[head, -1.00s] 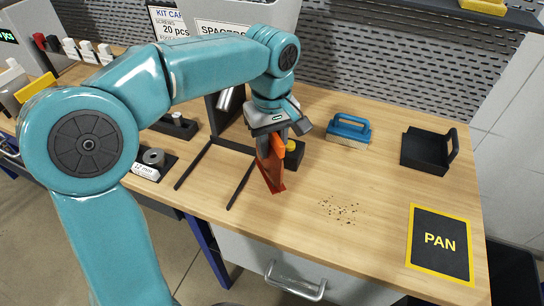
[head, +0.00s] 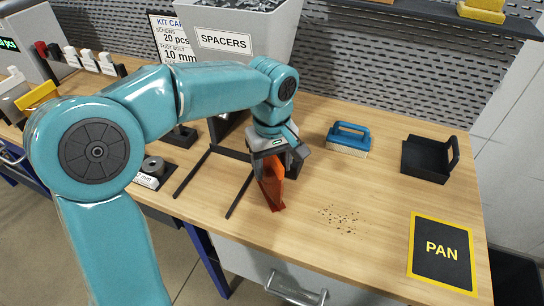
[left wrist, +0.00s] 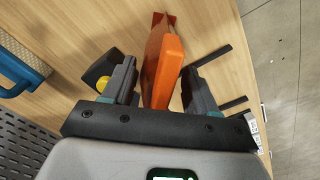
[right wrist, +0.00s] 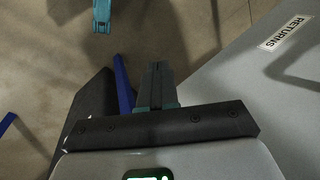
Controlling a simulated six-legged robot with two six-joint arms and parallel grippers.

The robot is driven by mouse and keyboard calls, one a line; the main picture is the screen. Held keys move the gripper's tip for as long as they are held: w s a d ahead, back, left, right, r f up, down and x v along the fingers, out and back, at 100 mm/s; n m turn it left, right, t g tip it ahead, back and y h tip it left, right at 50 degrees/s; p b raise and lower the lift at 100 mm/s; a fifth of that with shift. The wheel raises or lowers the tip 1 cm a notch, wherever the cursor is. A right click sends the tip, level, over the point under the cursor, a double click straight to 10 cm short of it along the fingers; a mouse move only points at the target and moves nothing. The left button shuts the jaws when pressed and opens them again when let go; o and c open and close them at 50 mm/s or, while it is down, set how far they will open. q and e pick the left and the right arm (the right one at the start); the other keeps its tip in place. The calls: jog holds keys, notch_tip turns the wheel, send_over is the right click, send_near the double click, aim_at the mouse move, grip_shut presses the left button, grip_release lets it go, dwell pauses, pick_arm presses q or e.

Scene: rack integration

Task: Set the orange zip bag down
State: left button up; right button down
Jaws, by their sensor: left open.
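The orange zip bag (head: 271,194) stands on the wooden table, its lower end on or very near the top. It is narrow, with a bright orange upper edge and a darker red-orange body. My left gripper (head: 278,166) is over its upper part. In the left wrist view, the bag (left wrist: 166,66) lies between the two fingers of my left gripper (left wrist: 160,85), which are open with a gap at least on the left side. My right gripper (right wrist: 156,80) appears shut and empty, away from the table. It does not show in the head view.
A blue-handled brush (head: 349,138) and a black dustpan (head: 428,158) stand to the right. Crumbs (head: 341,219) lie in front of them, near the PAN mat (head: 442,252). Black bars (head: 239,195) lie left of the bag. A SPACERS bin (head: 226,42) stands behind.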

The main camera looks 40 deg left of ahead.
pick_arm(q)
notch_tip(320, 180, up, 11)
jog(key=shift+r+p, duration=0.1)
jog(key=shift+p, duration=0.65)
jog(key=shift+r, duration=0.45)
